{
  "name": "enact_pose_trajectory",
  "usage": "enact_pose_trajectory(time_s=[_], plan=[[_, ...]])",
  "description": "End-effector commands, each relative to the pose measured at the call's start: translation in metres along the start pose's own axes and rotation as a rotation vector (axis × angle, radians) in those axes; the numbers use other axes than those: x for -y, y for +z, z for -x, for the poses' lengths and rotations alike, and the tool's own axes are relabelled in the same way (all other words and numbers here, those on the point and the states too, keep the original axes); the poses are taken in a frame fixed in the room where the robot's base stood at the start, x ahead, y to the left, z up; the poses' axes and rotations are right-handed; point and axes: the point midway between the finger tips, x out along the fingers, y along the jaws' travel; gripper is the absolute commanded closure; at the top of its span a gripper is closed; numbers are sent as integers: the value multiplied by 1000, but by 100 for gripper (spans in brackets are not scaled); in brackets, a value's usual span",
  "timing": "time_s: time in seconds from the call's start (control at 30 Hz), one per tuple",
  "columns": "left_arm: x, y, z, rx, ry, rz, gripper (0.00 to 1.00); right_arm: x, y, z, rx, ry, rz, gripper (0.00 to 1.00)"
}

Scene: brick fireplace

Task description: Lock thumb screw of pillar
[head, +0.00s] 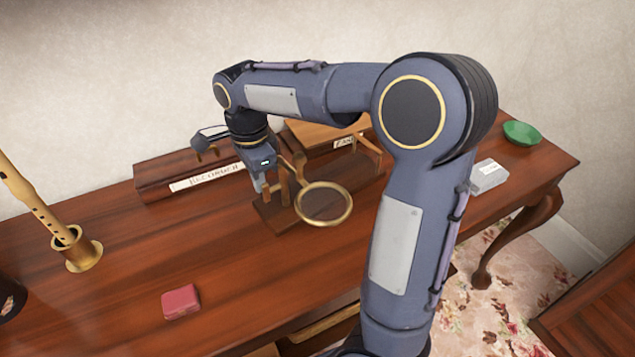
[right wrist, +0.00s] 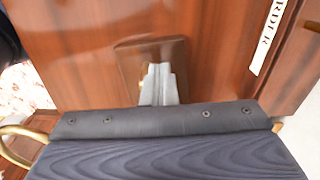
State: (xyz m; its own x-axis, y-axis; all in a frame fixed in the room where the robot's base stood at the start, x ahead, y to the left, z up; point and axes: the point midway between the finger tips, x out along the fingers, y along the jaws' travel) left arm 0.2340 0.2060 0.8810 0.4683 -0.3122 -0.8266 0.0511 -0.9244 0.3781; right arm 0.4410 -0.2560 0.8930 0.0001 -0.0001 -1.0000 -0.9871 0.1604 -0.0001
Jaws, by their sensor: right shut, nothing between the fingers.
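A wooden stand (head: 283,217) with short upright pillars sits on the table, below the centre of the head view. A brass-rimmed round lens (head: 323,204) projects from it toward the front right. My right gripper (head: 264,187) points down at the left side of the stand, close to a pillar (head: 284,186). In the right wrist view its fingers (right wrist: 158,75) are shut and empty, over a brown wooden piece (right wrist: 128,58). I cannot tell whether they touch it. The thumb screw cannot be made out. My left gripper is not in view.
A labelled wooden box (head: 160,176) stands behind. A brass holder with a recorder (head: 77,249) is at the left, a red case (head: 180,301) at the front. A green bowl (head: 522,133) and a grey box (head: 490,175) are at the right.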

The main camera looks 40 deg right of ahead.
Motion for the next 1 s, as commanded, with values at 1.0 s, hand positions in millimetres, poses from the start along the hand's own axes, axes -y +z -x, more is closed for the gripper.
enact_pose_trajectory(time_s=[1.0], plan=[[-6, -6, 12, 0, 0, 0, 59, -4, 0, 15, 0, 1, 0, 100]])
